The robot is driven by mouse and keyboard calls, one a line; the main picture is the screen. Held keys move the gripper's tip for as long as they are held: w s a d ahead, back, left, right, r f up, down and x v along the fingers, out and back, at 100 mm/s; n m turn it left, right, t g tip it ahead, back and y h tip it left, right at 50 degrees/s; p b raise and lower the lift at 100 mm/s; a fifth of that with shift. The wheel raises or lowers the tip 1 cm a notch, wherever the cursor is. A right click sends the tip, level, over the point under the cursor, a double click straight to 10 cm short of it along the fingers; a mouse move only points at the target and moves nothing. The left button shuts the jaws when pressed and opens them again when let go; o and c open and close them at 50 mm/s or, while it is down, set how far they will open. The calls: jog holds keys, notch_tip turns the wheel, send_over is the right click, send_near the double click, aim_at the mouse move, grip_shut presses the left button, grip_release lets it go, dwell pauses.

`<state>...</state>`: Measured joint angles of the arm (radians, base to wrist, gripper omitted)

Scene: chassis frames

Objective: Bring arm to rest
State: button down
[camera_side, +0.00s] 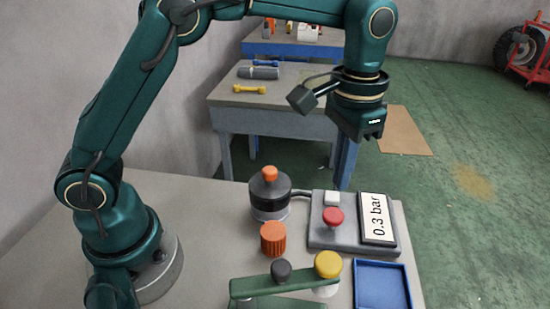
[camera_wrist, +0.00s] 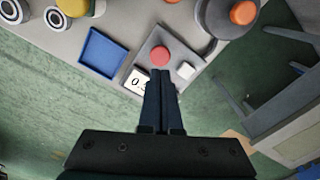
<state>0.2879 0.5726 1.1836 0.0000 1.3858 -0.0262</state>
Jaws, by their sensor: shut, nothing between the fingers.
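My gripper (camera_side: 372,134) hangs from the raised green arm, high above the right part of the table. Its fingers also show in the wrist view (camera_wrist: 163,75), pressed together with nothing between them. The grey control panel (camera_side: 322,239) lies below it, with a red button (camera_side: 333,217), a white button (camera_side: 331,198) and a display (camera_side: 377,220) reading 0.3 bar. In the wrist view the fingers cover part of the display, and the red button (camera_wrist: 160,57) shows just beyond their tips. My gripper touches nothing.
A dark canister with an orange cap (camera_side: 270,193) stands left of the panel, joined to it by a hose. An orange ribbed cap (camera_side: 273,239), a green stand (camera_side: 262,287) with black and yellow knobs and an empty blue tray (camera_side: 382,284) are near the front.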

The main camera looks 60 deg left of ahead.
jog(key=s+a+r+n+t, duration=0.2)
jog(key=s+a+r+t, duration=0.2)
jog(key=s+a+r, duration=0.4)
jog(key=s+a+f+n+t, duration=0.1)
jog(key=s+f, duration=0.4)
jog(key=s, duration=0.2)
jog(key=shift+s+a+t, duration=0.15)
jog(key=shift+a+t, duration=0.05)
jog(key=shift+t, duration=0.1)
